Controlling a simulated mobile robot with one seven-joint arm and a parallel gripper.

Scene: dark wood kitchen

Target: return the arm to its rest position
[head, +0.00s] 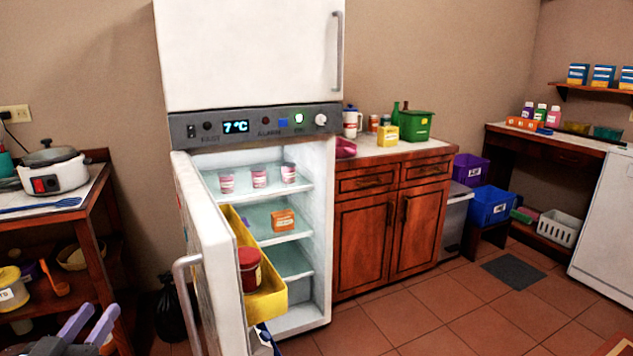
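My gripper (101,311) shows at the bottom left corner of the head view. The rest of my arm is mostly below the picture's edge.
The fridge (318,220) stands open, with small cups (259,177) and an orange box (283,220) on its shelves. A yellow door bin (268,305) holds a red jar (250,268). A rice cooker (52,171) stands at left. Floor (440,315) at right is mostly clear.

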